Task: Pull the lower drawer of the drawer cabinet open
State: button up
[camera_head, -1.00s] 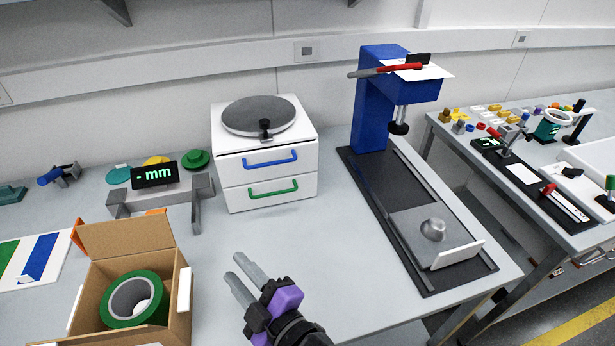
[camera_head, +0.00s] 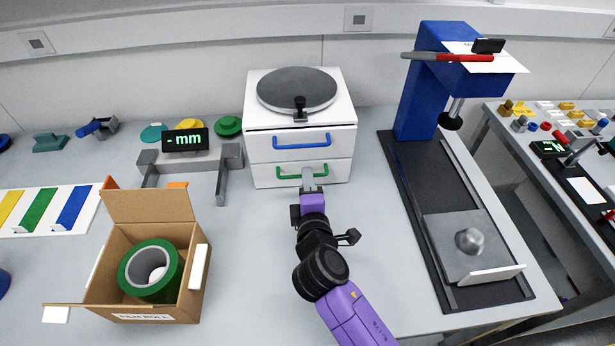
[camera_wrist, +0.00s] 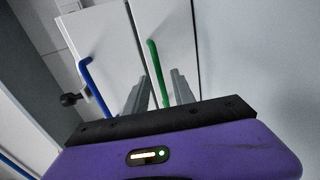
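The white drawer cabinet (camera_head: 262,152) stands on the bench, with a blue handle (camera_head: 290,145) on its upper drawer and a green handle (camera_head: 288,176) on its lower drawer (camera_head: 266,180). Both drawers look closed. My gripper (camera_head: 308,172) is at the middle of the green handle, covering part of it in the head view. In the wrist view my gripper (camera_wrist: 157,92) has its two grey fingers apart, with the green handle (camera_wrist: 157,72) running between them. I cannot tell whether either finger touches the handle.
A grey turntable disc (camera_head: 297,88) sits on the cabinet. A grey bracket (camera_head: 225,175) stands left of it and a cardboard box (camera_head: 140,208) with a green roll is front left. A blue stand (camera_head: 420,100) on a black base is at right. The bench before the cabinet is otherwise clear.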

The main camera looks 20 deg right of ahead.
jog(key=shift+x, duration=0.75)
grip_shut()
jog(key=shift+a, duration=0.1)
dwell(0.8)
